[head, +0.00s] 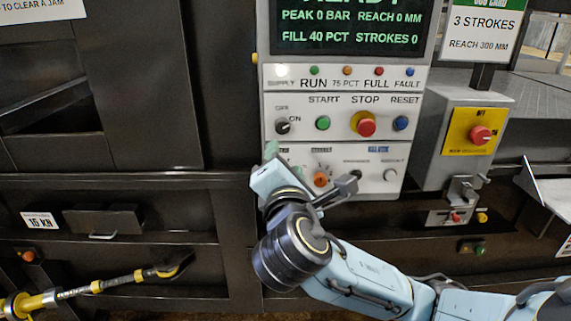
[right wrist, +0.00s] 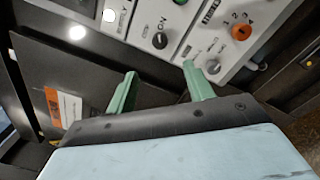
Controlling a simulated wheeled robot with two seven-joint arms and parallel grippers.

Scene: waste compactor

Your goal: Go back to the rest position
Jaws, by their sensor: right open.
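My right gripper (head: 271,152) is in front of the lower left part of the white control panel (head: 340,105). Its arm comes in from the lower right and hides part of the panel's bottom row. In the right wrist view its two green fingers (right wrist: 160,85) stand apart with nothing between them. The black OFF/ON knob (right wrist: 160,40) and the orange selector knob (right wrist: 241,32) show beyond the fingers. I cannot tell whether a finger touches the panel. My left gripper is not in view.
The panel has a green START button (head: 323,123), a red STOP button (head: 366,126) and a blue RESET button (head: 401,123). A grey box with a red button (head: 480,135) juts out at right. A yellow and black pole (head: 100,287) lies at lower left.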

